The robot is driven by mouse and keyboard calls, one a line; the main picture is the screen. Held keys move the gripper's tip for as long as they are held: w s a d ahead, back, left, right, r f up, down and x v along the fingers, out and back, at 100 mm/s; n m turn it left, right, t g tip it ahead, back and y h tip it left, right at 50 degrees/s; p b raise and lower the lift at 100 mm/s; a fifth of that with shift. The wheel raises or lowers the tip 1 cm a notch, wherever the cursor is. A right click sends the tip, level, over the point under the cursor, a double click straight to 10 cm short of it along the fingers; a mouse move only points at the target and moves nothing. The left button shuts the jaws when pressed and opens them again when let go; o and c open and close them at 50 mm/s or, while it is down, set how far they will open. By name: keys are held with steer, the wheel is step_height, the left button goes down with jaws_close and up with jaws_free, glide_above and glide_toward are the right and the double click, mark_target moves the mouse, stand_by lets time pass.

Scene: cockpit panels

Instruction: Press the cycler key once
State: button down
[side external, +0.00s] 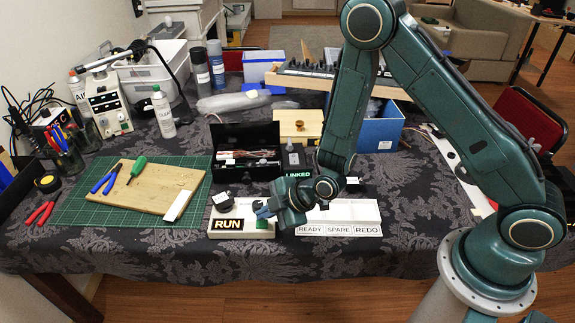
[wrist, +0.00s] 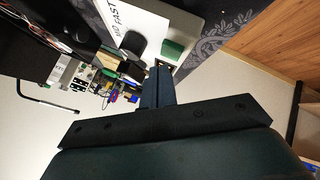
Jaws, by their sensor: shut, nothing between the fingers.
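My gripper (side external: 263,211) is shut and empty, low over the right end of a white panel with a lit RUN label (side external: 228,224). A black knob (side external: 222,202) stands at that panel's left, and a green key (side external: 262,223) is at its right, just below my fingertips. In the wrist view my closed fingers (wrist: 158,78) point toward the green key (wrist: 173,50), with a dark knob (wrist: 133,42) beside it. I cannot tell whether the fingertips touch anything. No readable label names the cycler key.
A second white panel (side external: 350,213) with READY, SPARE and REDO labels lies to the right, partly behind my gripper. A LINKED sign (side external: 299,174) and black toolbox (side external: 244,150) stand behind. A wooden board (side external: 146,190) lies on the green mat (side external: 80,208) at left.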

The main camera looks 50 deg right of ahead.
steer(key=shift+r, duration=0.1)
steer(key=shift+r, duration=2.4)
steer(key=r, duration=0.1)
step_height(320, 180, up, 9)
steer(key=m+h, duration=0.1)
steer(key=m, duration=0.2)
glide_above(267, 223)
steer(key=s+d, duration=0.2)
steer(key=d, duration=0.1)
steer(key=s+d+r+m+g+h, duration=0.1)
steer(key=s+d+r+m, duration=0.4)
steer(key=r, duration=0.4)
steer(key=s+d+r+m+h, duration=0.1)
steer(key=s+d+r+m, duration=0.2)
steer(key=s, duration=0.6)
steer(key=s+d+r+m+g+h, duration=0.1)
steer(key=s+d+r+m, duration=0.2)
steer(key=s, duration=0.7)
steer(key=shift+s+r+g, duration=0.2)
steer(key=shift+r+g, duration=0.1)
steer(key=shift+r, duration=0.35)
